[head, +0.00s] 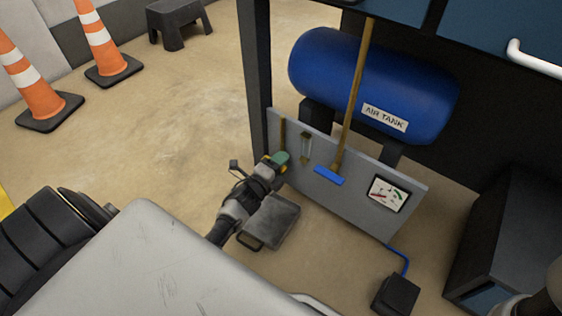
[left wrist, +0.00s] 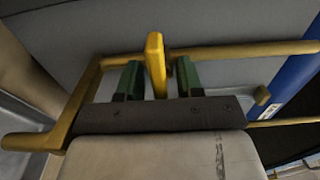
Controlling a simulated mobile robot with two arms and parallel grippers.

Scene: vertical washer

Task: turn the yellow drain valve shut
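The yellow drain valve handle (left wrist: 156,66) stands upright in the left wrist view, in front of the grey panel. My left gripper (left wrist: 159,78) has its two green fingers on either side of the handle. My right gripper is not in view.
Brass pipes (left wrist: 240,49) run beside the valve. A blue air tank (head: 370,85) stands behind the panel, with a gauge (head: 388,194) at the panel's right. A dark post (head: 256,80) rises close behind my left gripper. Open floor (head: 180,110) lies to the left, with two traffic cones (head: 99,40).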

